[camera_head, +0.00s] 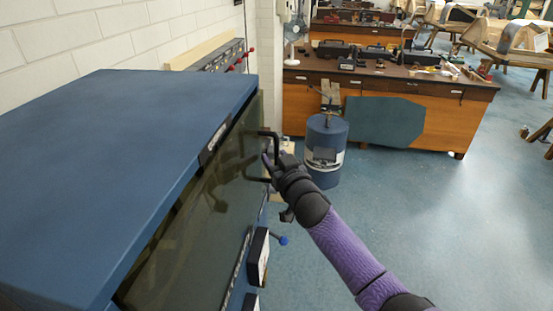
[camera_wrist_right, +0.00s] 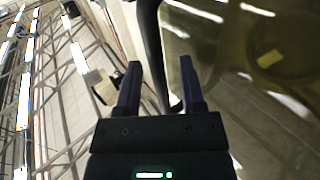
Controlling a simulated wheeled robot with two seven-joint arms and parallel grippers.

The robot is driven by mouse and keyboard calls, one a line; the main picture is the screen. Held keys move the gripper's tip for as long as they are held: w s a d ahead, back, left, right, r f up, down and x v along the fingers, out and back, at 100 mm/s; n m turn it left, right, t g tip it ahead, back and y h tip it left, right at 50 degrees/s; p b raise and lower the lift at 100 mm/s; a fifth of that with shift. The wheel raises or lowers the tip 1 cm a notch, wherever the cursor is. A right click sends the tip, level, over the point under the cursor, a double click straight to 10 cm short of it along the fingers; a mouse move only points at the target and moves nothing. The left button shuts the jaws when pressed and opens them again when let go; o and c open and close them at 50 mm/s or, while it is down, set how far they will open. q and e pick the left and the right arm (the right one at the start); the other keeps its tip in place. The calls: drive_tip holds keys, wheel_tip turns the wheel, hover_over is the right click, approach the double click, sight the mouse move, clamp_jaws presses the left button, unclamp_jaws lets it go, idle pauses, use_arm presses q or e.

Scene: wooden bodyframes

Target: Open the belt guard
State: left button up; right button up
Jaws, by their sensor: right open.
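The belt guard (camera_head: 205,225) is a dark, see-through panel on the front of the blue cabinet, and it looks shut. A black bar handle (camera_head: 264,133) stands out from its far end. My right gripper (camera_head: 268,159) is at the handle, partly covering its middle. In the right wrist view, my right gripper (camera_wrist_right: 159,66) is open, and the handle (camera_wrist_right: 151,45) runs between its two fingers as seen from there. I cannot tell whether either finger touches it. The guard (camera_wrist_right: 240,60) fills the right of that view. My left gripper is out of view.
The blue cabinet (camera_head: 110,150) fills the left, with a blue-knobbed lever (camera_head: 282,240) low on its front. A blue drum (camera_head: 326,150) and a wooden workbench (camera_head: 432,105) stand behind my right arm. The floor (camera_head: 480,220) at right is clear.

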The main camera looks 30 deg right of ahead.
clamp_jaws()
idle(1.4)
